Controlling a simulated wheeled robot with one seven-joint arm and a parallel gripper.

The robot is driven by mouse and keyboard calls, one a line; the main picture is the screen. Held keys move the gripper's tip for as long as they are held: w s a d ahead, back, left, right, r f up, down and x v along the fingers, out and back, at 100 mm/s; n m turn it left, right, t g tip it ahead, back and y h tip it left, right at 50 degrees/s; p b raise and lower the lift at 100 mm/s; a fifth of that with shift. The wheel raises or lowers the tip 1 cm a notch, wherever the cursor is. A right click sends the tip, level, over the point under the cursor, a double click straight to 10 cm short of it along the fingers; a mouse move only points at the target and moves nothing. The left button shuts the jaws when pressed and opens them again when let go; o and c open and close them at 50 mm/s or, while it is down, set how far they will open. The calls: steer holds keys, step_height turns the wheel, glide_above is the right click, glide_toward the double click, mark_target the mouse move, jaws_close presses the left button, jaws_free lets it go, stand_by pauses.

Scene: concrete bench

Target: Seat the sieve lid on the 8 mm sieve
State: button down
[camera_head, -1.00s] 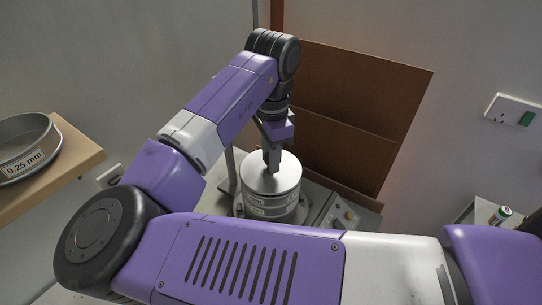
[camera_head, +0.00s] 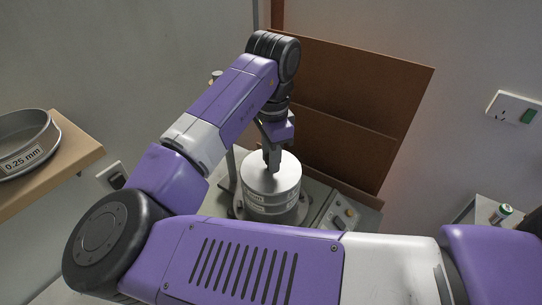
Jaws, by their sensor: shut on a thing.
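The sieve lid (camera_head: 260,177) is a round, shiny metal disc, lying level on top of the metal sieve stack (camera_head: 271,203). The stack stands upright on a grey shaker machine. Its labels are partly turned away and too small to read, so I cannot tell which ring is the 8 mm sieve. My gripper (camera_head: 272,167) points down at the middle of the lid and is shut on its centre grip, which the fingers mostly hide. I cannot tell whether the lid's rim is fully down all round.
The 0.25 mm sieve (camera_head: 28,150) sits on a wooden shelf (camera_head: 75,148) at the left. The shaker's control panel (camera_head: 341,213) is right of the stack. A brown board (camera_head: 350,95) leans behind. A small jar (camera_head: 503,213) stands at the far right.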

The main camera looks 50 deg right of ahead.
steer(key=c, duration=1.1)
jaws_free()
steer(key=shift+o, duration=0.2)
steer(key=shift+s+a+r+b, duration=0.1)
steer(key=shift+r+b, duration=0.2)
steer(key=shift+r, duration=1.65)
steer(key=shift+s+r+b, duration=0.1)
steer(key=shift+r+b, duration=0.15)
steer(key=shift+r, duration=1.7)
